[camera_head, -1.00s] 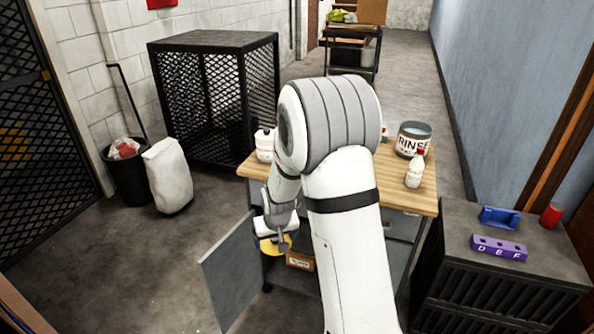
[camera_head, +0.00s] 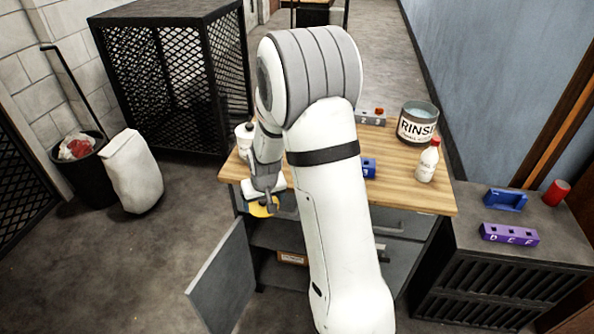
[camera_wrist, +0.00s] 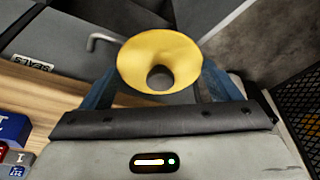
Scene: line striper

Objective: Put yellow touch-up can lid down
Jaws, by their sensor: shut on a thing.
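The yellow touch-up can lid (camera_head: 262,207) is in my gripper (camera_head: 268,205), in front of the workbench's left front corner in the head view. In the wrist view the yellow lid (camera_wrist: 160,56) is a round disc with a dark round knob or hole at its lower middle. The blue fingers of my gripper (camera_wrist: 158,84) stand on either side of it, shut on it. My arm hides much of the bench's middle in the head view.
The wooden workbench (camera_head: 408,193) carries a RINSE can (camera_head: 417,124), a white bottle with a red cap (camera_head: 428,162), a white container (camera_head: 244,140) and a blue block (camera_head: 369,168). An open grey door (camera_head: 222,279) stands below at front left. A dark cabinet (camera_head: 500,258) stands right.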

